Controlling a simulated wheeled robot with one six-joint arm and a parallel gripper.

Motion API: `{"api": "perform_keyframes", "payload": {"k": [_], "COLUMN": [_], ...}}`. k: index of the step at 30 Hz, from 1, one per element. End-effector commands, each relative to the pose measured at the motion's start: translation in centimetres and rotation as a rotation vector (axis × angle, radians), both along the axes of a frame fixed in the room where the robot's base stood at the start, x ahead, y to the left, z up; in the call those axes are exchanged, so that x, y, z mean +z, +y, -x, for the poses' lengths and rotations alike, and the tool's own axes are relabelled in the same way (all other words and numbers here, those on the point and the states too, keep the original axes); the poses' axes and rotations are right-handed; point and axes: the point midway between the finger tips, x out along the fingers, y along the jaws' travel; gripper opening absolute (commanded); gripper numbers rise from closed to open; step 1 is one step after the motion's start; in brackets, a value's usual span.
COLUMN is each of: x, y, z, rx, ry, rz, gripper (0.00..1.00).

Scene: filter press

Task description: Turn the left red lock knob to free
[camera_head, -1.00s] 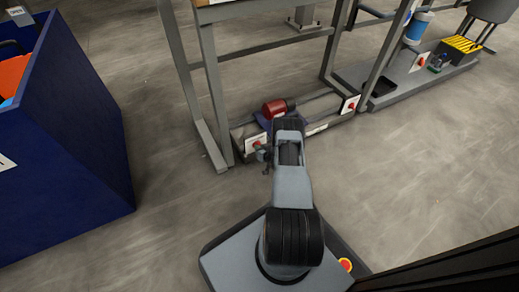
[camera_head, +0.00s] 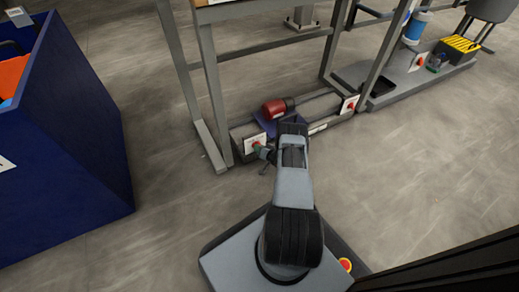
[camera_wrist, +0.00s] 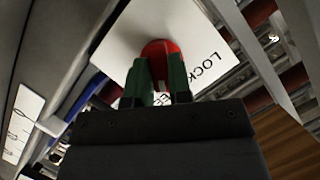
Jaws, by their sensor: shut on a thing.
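The left red lock knob (camera_head: 256,143) sits on a white plate (camera_head: 250,147) at the near left end of the low frame. In the wrist view the red knob (camera_wrist: 158,47) lies between the two green fingers of my gripper (camera_wrist: 160,82). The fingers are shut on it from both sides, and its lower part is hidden. The plate behind it (camera_wrist: 205,45) reads "LOCK", with the other lettering mostly covered by a finger. In the head view my gripper (camera_head: 264,153) reaches to the knob from the right. The knob's exact angle is hard to read.
Another red knob on a white plate (camera_head: 349,105) is at the frame's right end. A red cylinder (camera_head: 275,108) lies behind my wrist.

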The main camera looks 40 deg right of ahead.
Motion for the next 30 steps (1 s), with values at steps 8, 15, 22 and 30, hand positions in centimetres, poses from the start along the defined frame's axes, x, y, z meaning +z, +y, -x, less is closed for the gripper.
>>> {"api": "perform_keyframes", "payload": {"k": [8,15,22,30], "x": [0.1,0.1,0.1,1.2], "y": [0.0,0.0,0.0,-0.3], "z": [-0.1,-0.1,0.0,2.3], "rx": [0.0,-0.001,-0.001,-0.004], "ry": [-0.004,-0.003,-0.002,0.001], "rz": [-0.002,-0.001,-0.001,-0.003], "gripper": [0.0,0.42,0.45,0.45]}}
